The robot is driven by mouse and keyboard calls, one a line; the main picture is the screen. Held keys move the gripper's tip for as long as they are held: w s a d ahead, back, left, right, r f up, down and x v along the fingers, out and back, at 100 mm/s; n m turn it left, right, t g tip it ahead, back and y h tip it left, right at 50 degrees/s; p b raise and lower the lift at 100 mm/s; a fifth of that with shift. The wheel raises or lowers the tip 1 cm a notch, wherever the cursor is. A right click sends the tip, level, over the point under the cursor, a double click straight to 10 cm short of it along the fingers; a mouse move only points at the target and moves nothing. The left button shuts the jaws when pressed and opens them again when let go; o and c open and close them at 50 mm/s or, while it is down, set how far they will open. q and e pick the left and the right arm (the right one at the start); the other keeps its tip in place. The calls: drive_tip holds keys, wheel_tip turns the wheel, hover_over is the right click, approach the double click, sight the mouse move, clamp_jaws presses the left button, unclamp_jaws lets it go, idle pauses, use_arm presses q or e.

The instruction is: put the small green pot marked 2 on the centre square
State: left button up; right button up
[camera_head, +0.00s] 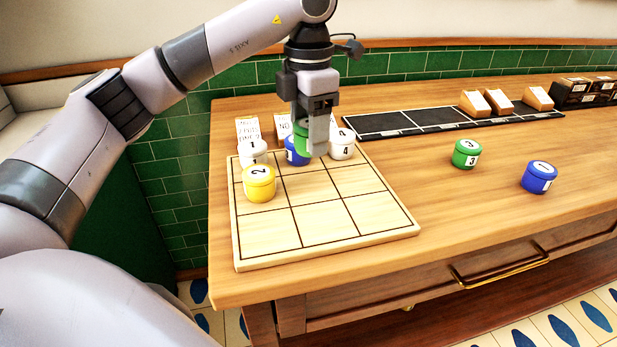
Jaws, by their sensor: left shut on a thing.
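My left gripper (314,142) is over the back row of the wooden grid board (265,258), shut on a small green pot (301,132). A finger hides much of this pot, and its mark cannot be read. The pot appears in front of or just above a blue pot (292,153) at the back middle; I cannot tell whether they touch. The centre square (308,188) is bare. A yellow pot marked 2 (259,184) is on the middle-left square. White pots stand at the back left (252,152) and back right, marked 4 (342,144). My right gripper is out of view.
A green pot marked 3 (466,153) and a blue pot marked 1 (539,177) stand on the counter (430,190) right of the board. Behind are small signs (248,128), a dark tray (412,119) and wooden card holders (500,101). The board's front row is clear.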

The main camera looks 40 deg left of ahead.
sight(309, 187)
use_arm(q)
wheel_tip(309, 187, down, 3)
drive_tip(key=shift+r, duration=0.1)
drive_tip(key=shift+f, duration=2.35)
drive_tip(key=shift+f, duration=0.1)
drive_tip(key=o, duration=1.1)
drive_tip(key=shift+f, duration=0.1)
